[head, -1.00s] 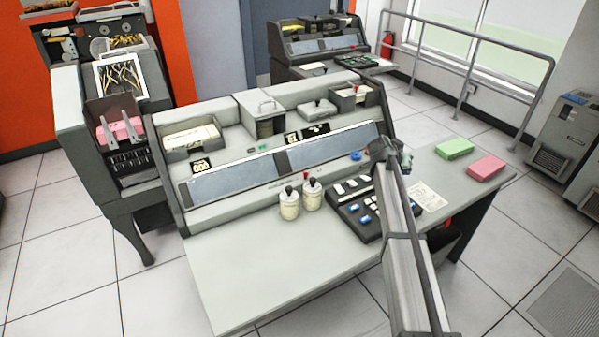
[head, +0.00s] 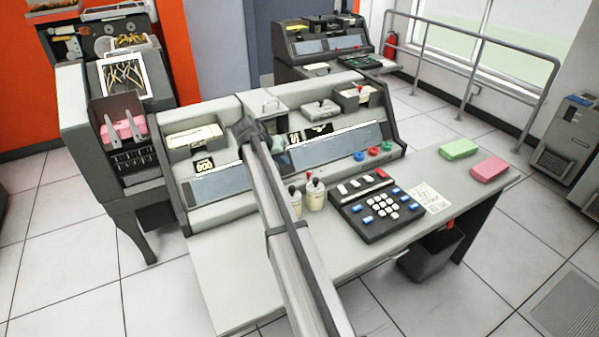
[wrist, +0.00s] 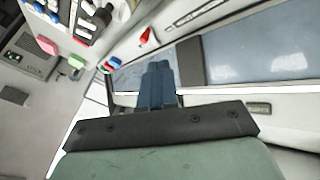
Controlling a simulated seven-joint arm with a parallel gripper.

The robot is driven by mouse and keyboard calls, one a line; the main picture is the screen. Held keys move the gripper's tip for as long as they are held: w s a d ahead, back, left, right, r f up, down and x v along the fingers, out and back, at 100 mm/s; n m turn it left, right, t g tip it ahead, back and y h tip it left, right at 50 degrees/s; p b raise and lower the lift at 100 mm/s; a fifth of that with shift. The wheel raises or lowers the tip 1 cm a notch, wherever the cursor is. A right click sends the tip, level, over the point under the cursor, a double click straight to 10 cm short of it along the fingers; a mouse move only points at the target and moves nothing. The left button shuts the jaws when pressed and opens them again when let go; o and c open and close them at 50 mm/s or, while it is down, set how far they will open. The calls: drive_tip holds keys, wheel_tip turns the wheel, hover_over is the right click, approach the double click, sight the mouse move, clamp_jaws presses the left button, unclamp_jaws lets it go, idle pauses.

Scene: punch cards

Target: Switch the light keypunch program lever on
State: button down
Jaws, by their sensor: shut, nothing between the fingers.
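The light keypunch (head: 225,208) is the large pale grey desk machine with a sloping panel and a long window strip. My gripper (head: 284,160) is over the middle of its panel, partly behind my arm. In the wrist view my gripper's fingers (wrist: 158,70) are shut and empty, pointing at the panel between window strips. A small dark-framed plate (wrist: 258,108) sits on the panel right of the fingers. I cannot make out the program lever for certain; my arm hides part of the panel's middle.
Green (head: 458,149) and pink (head: 489,169) blocks lie farther right.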

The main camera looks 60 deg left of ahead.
drive_tip(key=s, duration=0.3)
drive_tip(key=shift+a+r, duration=0.15)
drive_tip(key=shift+a, duration=0.25)
drive_tip(key=shift+w, duration=0.1)
drive_tip(key=x, duration=0.9)
drive_tip(key=w, duration=0.1)
drive_tip(key=w+d+f, duration=0.1)
drive_tip(key=shift+w, duration=0.4)
drive_tip(key=shift+w+d, duration=0.35)
drive_tip(key=shift+w, duration=0.3)
